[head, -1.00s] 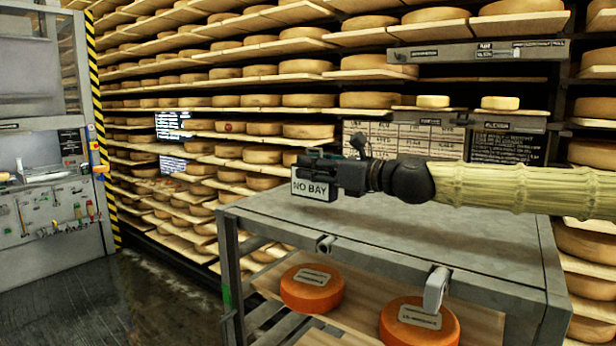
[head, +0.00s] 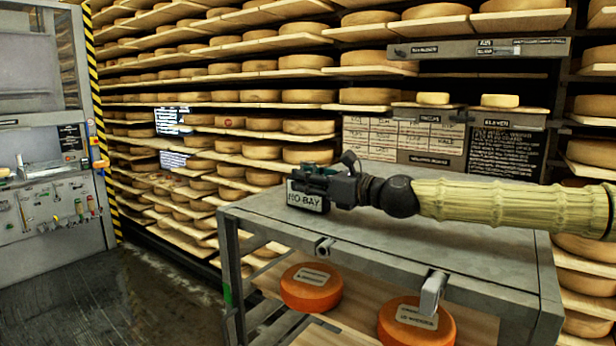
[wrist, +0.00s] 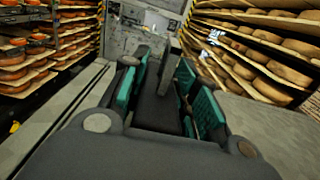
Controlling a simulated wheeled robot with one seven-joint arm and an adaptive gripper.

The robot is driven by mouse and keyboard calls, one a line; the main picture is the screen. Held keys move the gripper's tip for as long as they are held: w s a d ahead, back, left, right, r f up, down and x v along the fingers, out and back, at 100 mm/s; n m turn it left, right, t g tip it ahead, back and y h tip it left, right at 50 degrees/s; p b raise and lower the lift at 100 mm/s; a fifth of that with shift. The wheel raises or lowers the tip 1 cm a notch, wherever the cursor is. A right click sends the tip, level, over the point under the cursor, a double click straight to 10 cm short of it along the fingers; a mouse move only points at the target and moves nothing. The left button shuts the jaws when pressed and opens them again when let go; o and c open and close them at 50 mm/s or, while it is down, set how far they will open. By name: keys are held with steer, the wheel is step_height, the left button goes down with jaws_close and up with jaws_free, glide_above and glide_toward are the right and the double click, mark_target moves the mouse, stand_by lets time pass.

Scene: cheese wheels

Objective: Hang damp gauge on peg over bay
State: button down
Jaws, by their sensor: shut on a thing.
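My gripper (head: 318,178) is shut on a small dark block with a white plate reading "NO BAY", which I take for the damp gauge (head: 306,197). It is at the left part of the grey cart top, in front of or just above it; contact is unclear. In the wrist view the gauge is a dark block (wrist: 158,100) between teal finger pads. Two pegs stick out from the cart's front edge: a short left peg (head: 325,246) and a larger-looking right one (head: 432,294). An orange cheese (head: 311,298) lies below the left peg, another (head: 415,335) below the right.
The grey cart top (head: 440,250) is mostly bare. Shelves of cheese wheels (head: 262,150) fill the wall behind. A board with cards (head: 400,135) stands behind the cart. Dark floor (head: 170,290) is clear at the left, before a grey cabinet (head: 50,215).

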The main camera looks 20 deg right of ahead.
mark_target(326, 186)
steer(key=shift+a, duration=0.1)
steer(key=c, duration=1.1)
jaws_free()
steer(key=shift+f, duration=0.25)
steer(key=shift+s+d+b, duration=0.3)
steer(key=shift+s+d, duration=0.2)
steer(key=shift+b+v, duration=1)
steer(key=shift+v, duration=3.5)
steer(key=shift+s, duration=0.25)
